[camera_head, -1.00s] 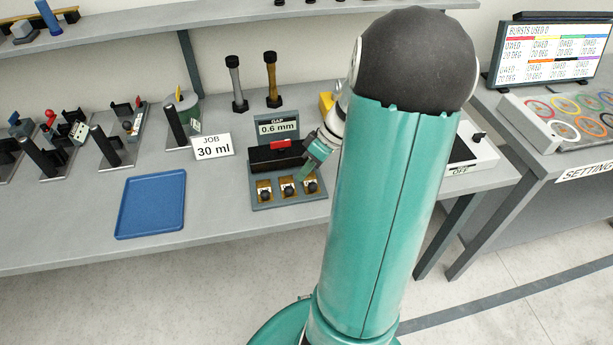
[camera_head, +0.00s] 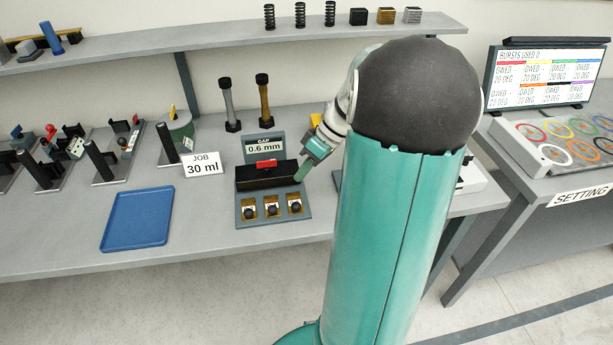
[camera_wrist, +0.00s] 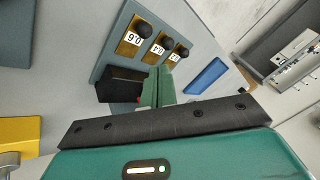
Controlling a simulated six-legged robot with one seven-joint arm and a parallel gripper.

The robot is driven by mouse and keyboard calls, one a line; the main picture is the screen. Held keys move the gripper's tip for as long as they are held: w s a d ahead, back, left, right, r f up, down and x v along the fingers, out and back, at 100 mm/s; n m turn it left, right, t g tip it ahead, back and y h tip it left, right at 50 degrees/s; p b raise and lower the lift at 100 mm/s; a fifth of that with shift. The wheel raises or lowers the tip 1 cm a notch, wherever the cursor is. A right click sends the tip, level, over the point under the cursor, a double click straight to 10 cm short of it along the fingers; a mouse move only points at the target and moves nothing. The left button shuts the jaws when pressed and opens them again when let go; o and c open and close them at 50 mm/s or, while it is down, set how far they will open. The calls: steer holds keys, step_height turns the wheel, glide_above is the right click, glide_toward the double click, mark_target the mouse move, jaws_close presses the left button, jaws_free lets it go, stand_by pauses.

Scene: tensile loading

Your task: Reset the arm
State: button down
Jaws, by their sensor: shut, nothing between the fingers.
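My gripper (camera_head: 300,175) is shut and empty, with its green fingers pointing down at the right end of the gap device. In the wrist view the shut fingers (camera_wrist: 156,88) show in front of the device's black block. The gap device (camera_head: 246,218) is a grey stand with a sign reading 0.6 mm, a black block (camera_head: 262,178) with a red piece on it, and three gold-and-black knobs (camera_head: 271,209). The wrist view shows number labels beside the knobs (camera_wrist: 142,28). I cannot tell whether the fingertips touch the device. My arm is bent and hides part of the bench behind it.
A blue tray (camera_head: 138,220) lies left of the device. A JOB 30 ml card (camera_head: 203,165) and two upright rods (camera_head: 264,100) stand nearby. A shelf (camera_head: 220,37) with springs and blocks runs above. A screen (camera_head: 546,75) and ring panel (camera_head: 560,140) are at the right.

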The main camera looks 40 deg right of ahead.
steer(key=shift+s+r, duration=0.1)
steer(key=shift+r, duration=0.1)
stand_by(0.3)
steer(key=shift+d, duration=0.1)
steer(key=s+a+r+m+t+h, duration=0.1)
steer(key=s+a+r+h, duration=0.1)
steer(key=a, duration=0.6)
steer(key=s+a+r+m+h, duration=0.1)
steer(key=s+a+r, duration=0.3)
steer(key=a, duration=0.5)
steer(key=s+a+r+m+t+h, duration=0.1)
steer(key=s+a+r+h, duration=0.1)
steer(key=a, duration=0.7)
step_height(320, 180, up, 3)
steer(key=shift+s+f+t+h, duration=0.15)
steer(key=shift+s+t+h, duration=0.2)
steer(key=shift+s, duration=0.35)
